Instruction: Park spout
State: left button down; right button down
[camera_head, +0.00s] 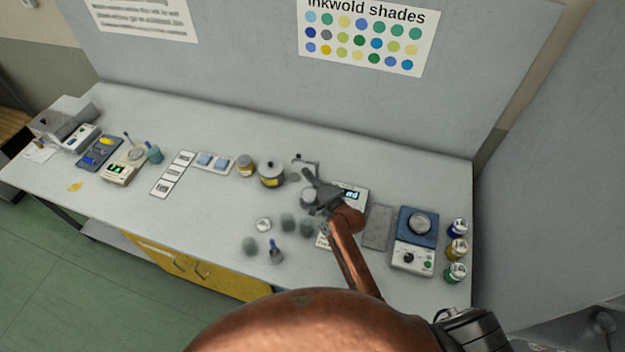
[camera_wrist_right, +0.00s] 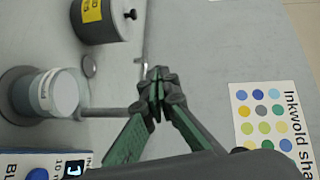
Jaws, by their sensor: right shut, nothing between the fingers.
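A thin grey spout arm (camera_wrist_right: 105,112) shows in the wrist view, running between a grey cup and my right gripper (camera_wrist_right: 157,82). In the head view a thin grey fitting, which may be the spout's upper part (camera_head: 304,161), stands just beyond the gripper. My right gripper (camera_head: 309,173) is shut, with its fingertips together and empty. Whether it touches the spout arm I cannot tell. My forearm hides part of this. My left gripper is not in view.
A grey can with a yellow label (camera_head: 271,175) stands left of the gripper. Several small pots and a brush pot (camera_head: 276,254) stand in front.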

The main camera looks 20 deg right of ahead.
jog(key=shift+v, duration=2.05)
